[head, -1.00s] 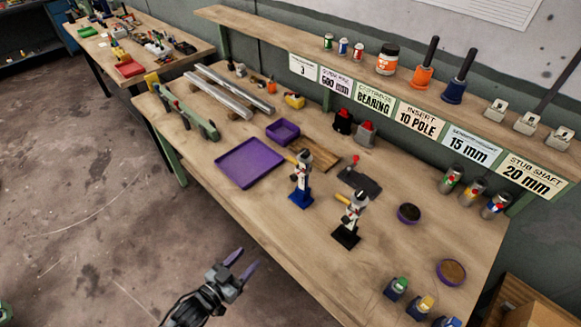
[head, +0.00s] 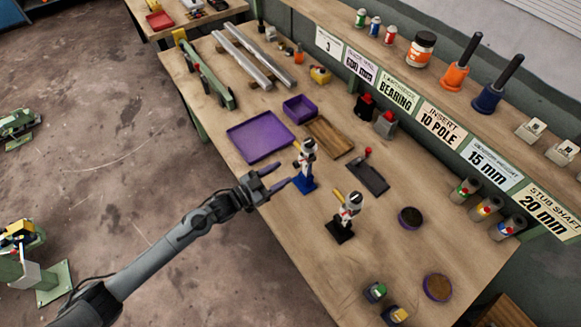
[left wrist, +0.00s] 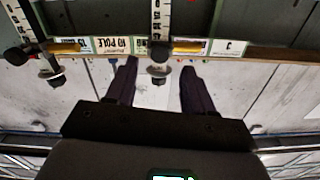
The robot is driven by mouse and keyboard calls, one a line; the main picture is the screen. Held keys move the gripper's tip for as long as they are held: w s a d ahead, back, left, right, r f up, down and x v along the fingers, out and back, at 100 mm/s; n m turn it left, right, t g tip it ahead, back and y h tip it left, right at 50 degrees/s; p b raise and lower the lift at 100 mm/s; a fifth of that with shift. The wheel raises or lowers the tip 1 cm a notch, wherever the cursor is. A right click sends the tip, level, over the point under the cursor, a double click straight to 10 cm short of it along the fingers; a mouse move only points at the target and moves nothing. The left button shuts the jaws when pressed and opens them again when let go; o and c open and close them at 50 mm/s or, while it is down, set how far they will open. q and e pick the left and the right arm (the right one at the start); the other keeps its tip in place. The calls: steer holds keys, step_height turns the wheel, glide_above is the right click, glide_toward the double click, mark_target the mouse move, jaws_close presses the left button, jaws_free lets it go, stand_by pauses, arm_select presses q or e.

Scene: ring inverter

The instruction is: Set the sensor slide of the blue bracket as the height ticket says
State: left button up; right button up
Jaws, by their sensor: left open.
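The blue bracket (head: 304,184) stands upright on the bench, with a white scale column, a grey and black slide part near its top and a yellow piece on its left. My left gripper (head: 274,178) is open and empty, just left of it, fingers pointing toward it. In the left wrist view, upside down, a scale column with a dark knob (left wrist: 158,72) shows between the open fingers, apparently the blue bracket's. The height ticket (head: 488,163) on the shelf edge reads 15 mm. The slide's reading is too small to tell. My right gripper is not in view.
A similar black-based bracket (head: 341,232) stands close by to the right. Behind are a purple tray (head: 258,152), a small purple bin (head: 299,108), a wooden tray (head: 328,137) and a dark plate with a red knob (head: 367,178).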

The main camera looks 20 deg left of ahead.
mark_target(295, 166)
arm_select(q)
steer(key=shift+x, duration=2.35)
steer(key=shift+s, duration=0.1)
steer(key=shift+c, duration=0.2)
jaws_close()
